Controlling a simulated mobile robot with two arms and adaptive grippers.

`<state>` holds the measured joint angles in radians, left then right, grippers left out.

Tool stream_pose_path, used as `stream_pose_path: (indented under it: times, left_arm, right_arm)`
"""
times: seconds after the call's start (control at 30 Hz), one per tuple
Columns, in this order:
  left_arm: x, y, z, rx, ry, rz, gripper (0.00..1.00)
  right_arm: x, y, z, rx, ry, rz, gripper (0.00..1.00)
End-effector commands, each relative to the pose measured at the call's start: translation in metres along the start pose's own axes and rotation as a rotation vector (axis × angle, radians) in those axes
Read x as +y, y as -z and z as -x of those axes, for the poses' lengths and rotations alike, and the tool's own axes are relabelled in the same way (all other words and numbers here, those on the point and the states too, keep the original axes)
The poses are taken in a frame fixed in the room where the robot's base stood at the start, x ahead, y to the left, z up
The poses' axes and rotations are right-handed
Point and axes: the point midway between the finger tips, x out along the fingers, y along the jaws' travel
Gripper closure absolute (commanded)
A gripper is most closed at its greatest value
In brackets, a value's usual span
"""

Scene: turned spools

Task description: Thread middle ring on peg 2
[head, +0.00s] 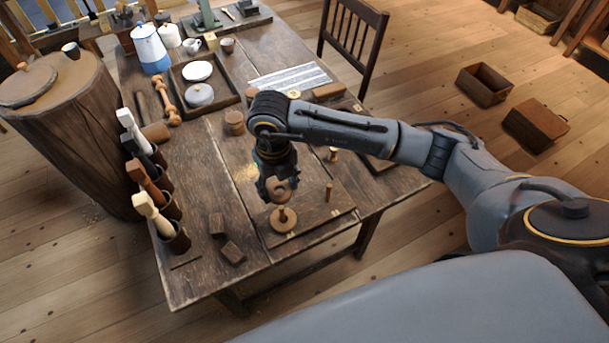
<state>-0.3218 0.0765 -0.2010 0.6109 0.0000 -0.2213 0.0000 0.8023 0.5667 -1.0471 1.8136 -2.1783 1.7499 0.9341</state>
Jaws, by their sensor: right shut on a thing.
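My right gripper (278,193) points down over the near part of the table, shut on a wooden ring (284,189). The ring is above a short peg at the board's near edge, on which a wider wooden disc or ring (283,221) sits low. The ring looks apart from that peg, but the gap is hard to judge. A bare upright peg (328,192) stands to the right on the wooden board (318,221). Another peg with a wider top (332,154) stands farther back. The peg numbers are too small to read. My left gripper is not in view.
Two small dark blocks (232,253) lie at the near left of the table (192,279). Several cups with mallets (171,233) line the left edge.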

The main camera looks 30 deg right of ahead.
Motion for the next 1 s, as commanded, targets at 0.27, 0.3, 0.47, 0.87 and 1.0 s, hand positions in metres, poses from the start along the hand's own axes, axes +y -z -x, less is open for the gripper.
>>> stream_pose_path:
  times: [0.27,0.3,0.47,0.87,1.0]
  left_arm:
    - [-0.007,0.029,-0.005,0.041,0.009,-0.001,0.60]
    - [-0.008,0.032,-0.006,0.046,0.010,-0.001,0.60]
    - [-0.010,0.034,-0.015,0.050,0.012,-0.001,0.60]
    - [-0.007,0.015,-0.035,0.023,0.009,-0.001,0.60]
    - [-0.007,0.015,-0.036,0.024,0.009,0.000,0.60]
  right_arm:
    - [0.003,-0.002,-0.010,0.001,0.001,0.009,0.67]
    - [0.003,-0.002,-0.013,0.001,0.001,0.009,0.67]
    - [0.003,-0.002,-0.026,0.000,0.000,0.009,0.67]
    - [0.002,-0.002,-0.059,0.000,0.001,0.008,0.67]
    - [0.002,-0.002,-0.060,0.000,0.001,0.008,0.67]
